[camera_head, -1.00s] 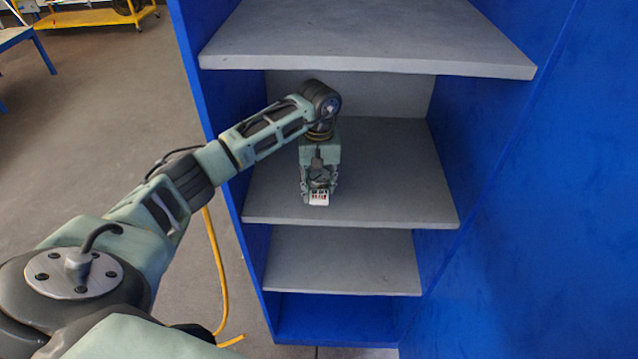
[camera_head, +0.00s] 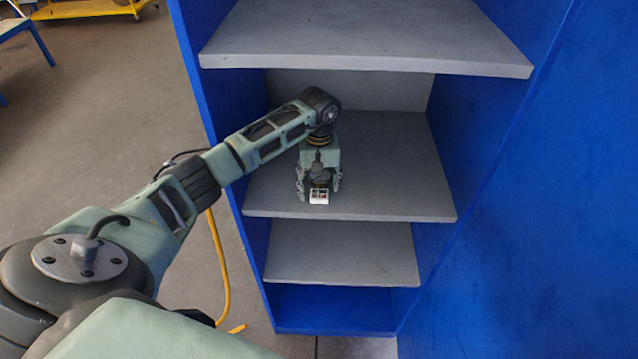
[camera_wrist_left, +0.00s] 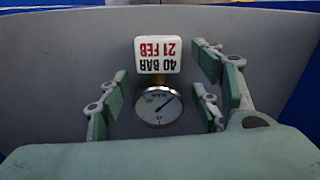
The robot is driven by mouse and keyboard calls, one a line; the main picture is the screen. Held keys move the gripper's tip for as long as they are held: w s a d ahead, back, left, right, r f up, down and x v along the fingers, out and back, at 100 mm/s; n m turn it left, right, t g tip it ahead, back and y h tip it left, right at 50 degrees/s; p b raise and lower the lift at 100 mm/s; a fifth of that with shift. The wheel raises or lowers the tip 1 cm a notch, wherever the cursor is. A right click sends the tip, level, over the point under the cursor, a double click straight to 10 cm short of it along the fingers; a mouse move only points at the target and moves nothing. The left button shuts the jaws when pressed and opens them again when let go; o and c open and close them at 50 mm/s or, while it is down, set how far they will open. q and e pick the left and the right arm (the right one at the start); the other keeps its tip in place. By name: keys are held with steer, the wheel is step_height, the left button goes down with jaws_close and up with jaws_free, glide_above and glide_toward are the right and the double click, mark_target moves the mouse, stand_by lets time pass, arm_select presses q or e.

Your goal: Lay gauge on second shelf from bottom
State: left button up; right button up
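The gauge (camera_wrist_left: 158,105) has a round white dial and a white tag reading "40 BAR 21 FEB". In the wrist view it lies on a grey surface between my left fingers, with a gap on both sides. In the head view its white tag (camera_head: 319,197) shows near the front edge of the middle grey shelf (camera_head: 400,185), the second grey board from the bottom. My left gripper (camera_head: 319,188) points down over the gauge with its fingers spread; it also shows in the wrist view (camera_wrist_left: 160,95). The gripper partly hides the gauge in the head view. My right gripper is out of view.
The shelves stand in a blue cabinet with side walls (camera_head: 510,170). An upper grey shelf (camera_head: 370,35) overhangs my left arm. A lower grey shelf (camera_head: 340,255) is empty. The middle shelf is bare to the right of the gripper. A yellow cart (camera_head: 90,8) stands far back left.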

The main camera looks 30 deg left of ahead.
mark_target(319, 187)
arm_select(q)
steer(key=shift+r, duration=0.2)
steer(key=shift+w+r, duration=0.1)
steer(key=shift+r, duration=0.1)
step_height(319, 187, up, 6)
steer(key=b, duration=0.3)
steer(key=shift+r, duration=0.55)
